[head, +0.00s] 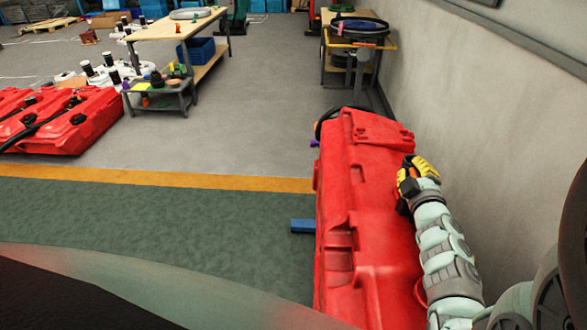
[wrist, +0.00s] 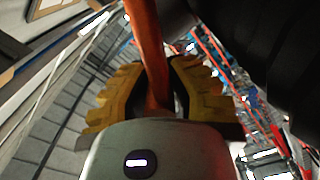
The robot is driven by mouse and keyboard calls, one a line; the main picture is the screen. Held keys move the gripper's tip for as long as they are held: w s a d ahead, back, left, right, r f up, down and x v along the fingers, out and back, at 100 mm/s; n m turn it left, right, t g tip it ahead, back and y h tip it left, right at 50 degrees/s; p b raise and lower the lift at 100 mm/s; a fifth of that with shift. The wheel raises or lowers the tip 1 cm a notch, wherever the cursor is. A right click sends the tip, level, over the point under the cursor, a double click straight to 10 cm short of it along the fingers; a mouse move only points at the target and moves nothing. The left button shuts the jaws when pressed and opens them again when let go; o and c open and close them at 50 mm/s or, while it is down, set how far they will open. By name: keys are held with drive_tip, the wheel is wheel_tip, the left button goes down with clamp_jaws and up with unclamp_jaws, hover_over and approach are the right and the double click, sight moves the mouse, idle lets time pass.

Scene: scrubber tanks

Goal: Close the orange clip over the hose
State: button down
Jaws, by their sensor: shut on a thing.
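My gripper (head: 416,170) is at the right side of the red tank (head: 368,215), by the wall, in the head view. In the wrist view its yellow fingers (wrist: 158,92) are closed around an orange strip, which looks like the orange clip (wrist: 148,45). The strip runs up from between the fingers to the top edge. A black hose (head: 325,119) curves at the tank's far left end in the head view. The held part is hidden by my gripper there, and I cannot tell whether the clip lies over a hose.
The grey wall (head: 480,120) stands close to the right of my arm. A blue block (head: 302,226) lies left of the tank. A cart (head: 350,50) is at the back. More red tanks (head: 80,120) lie at far left. The floor between is clear.

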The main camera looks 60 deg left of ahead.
drive_tip(key=shift+s+a, duration=0.15)
drive_tip(key=shift+a, duration=0.05)
drive_tip(key=c, duration=1.2)
unclamp_jaws()
drive_tip(key=shift+s, duration=0.1)
drive_tip(key=o, duration=0.4)
drive_tip(key=shift+f, duration=0.1)
drive_tip(key=shift+c, duration=0.2)
drive_tip(key=shift+d, duration=0.1)
drive_tip(key=shift+r, duration=5)
drive_tip(key=shift+o, duration=0.4)
